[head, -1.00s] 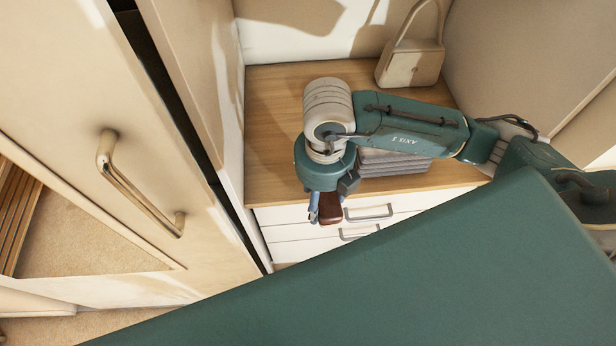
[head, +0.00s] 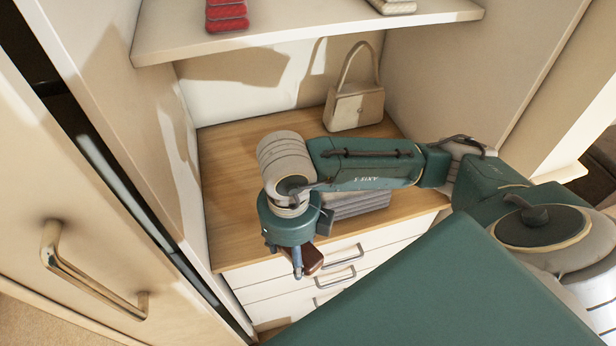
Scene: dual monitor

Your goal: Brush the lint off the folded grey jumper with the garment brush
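The folded grey jumper (head: 352,205) lies on the wooden top of a drawer unit, partly hidden behind my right forearm. My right arm comes in from the right, and its gripper (head: 299,262) points down in front of the top's front edge, nearer than the jumper and to its left. It holds the brown garment brush (head: 313,259), of which only a part shows. The brush is apart from the jumper. Any lint on the jumper is too small or hidden to see. My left gripper is not in view.
A beige handbag (head: 355,107) stands at the back of the wooden top (head: 228,222). A shelf (head: 290,32) above holds folded red cloths (head: 227,14). White drawers (head: 300,277) are below. A cupboard door with a brass handle (head: 85,283) is at left. The top's left part is clear.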

